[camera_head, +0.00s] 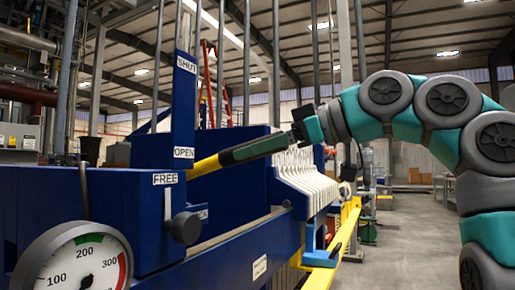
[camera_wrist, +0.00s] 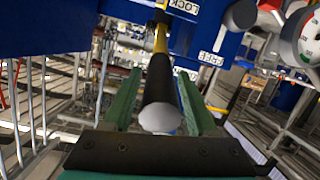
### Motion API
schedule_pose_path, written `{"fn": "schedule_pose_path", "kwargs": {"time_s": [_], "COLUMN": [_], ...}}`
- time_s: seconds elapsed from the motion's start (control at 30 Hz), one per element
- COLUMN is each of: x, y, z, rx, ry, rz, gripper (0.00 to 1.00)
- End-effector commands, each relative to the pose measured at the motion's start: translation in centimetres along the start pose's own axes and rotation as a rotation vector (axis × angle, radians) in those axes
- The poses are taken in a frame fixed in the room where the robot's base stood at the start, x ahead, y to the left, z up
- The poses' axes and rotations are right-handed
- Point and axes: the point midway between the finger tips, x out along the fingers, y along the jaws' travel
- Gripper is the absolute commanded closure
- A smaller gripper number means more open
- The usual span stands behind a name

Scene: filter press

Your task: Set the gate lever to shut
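The gate lever (camera_head: 205,166) is a yellow bar with a dark grip, sticking out from the blue post, low beside the OPEN label (camera_head: 184,152). The SHUT label (camera_head: 187,65) is higher on the post. In the wrist view the lever's black grip (camera_wrist: 160,90) with its pale end lies between my green fingers. My gripper (camera_wrist: 161,75) is open around the grip, with narrow gaps visible on both sides. In the head view my gripper (camera_head: 255,148) lines up with the lever and covers most of its grip.
A dark knob (camera_head: 185,228) on a blue housing sits below the lever near the FREE label (camera_head: 165,179); it shows as a grey knob in the wrist view (camera_wrist: 240,15). A round gauge (camera_head: 77,262) is at lower left. Pale filter plates (camera_head: 305,180) stand behind.

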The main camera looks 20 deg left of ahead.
Motion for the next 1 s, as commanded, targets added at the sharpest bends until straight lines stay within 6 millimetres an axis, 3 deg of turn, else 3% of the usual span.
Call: {"fn": "schedule_pose_path", "kwargs": {"time_s": [0.1, 0.47, 1.0], "x": [0.0, -0.4, -7.6], "y": [0.0, 0.0, 0.0], "z": [0.0, -0.1, -0.2], "rx": [0.000, 0.000, 0.000], "ry": [0.001, 0.002, 0.003], "rz": [0.000, 0.000, 0.001], "gripper": [0.28, 0.28, 0.28]}}
